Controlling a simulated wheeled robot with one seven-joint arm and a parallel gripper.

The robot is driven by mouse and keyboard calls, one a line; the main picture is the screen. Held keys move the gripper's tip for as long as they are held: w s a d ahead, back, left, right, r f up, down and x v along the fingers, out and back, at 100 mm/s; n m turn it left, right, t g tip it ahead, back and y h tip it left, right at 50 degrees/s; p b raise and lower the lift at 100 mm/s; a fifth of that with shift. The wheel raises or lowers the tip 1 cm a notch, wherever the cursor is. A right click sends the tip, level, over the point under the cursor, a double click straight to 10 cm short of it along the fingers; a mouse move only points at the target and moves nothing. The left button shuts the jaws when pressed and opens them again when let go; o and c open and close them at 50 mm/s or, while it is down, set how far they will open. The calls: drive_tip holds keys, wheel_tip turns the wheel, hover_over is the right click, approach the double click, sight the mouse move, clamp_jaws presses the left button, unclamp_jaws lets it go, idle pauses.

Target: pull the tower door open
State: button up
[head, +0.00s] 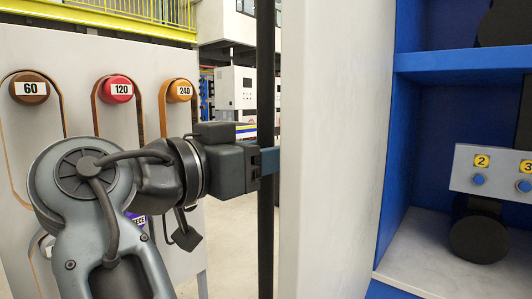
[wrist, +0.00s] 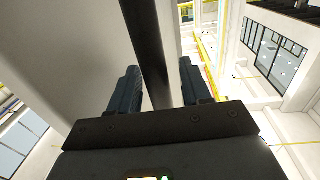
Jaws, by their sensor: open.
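The tower door (head: 335,150) is a tall pale panel standing in the middle of the head view, with the blue tower interior (head: 397,150) in sight to its right. A long black vertical handle bar (head: 265,60) runs along the door's left side. My gripper (head: 268,161) reaches in from the left at the bar. In the wrist view my gripper (wrist: 160,80) has its two dark fingers apart, one on each side of the handle bar (wrist: 148,40). Gaps show between bar and fingers. Part of the bar's lower end is hidden by my gripper body there.
A pale panel (head: 70,110) with labelled knobs 60, 120 and 240 stands at the left behind my arm. Inside the tower a shelf holds a box with numbered buttons (head: 490,172). Open floor (head: 230,240) shows between panel and door.

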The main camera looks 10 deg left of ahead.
drive_tip(key=v, duration=0.7)
drive_tip(key=shift+s+a+b, duration=0.15)
drive_tip(key=shift+s+b, duration=0.1)
drive_tip(key=shift+b, duration=0.15)
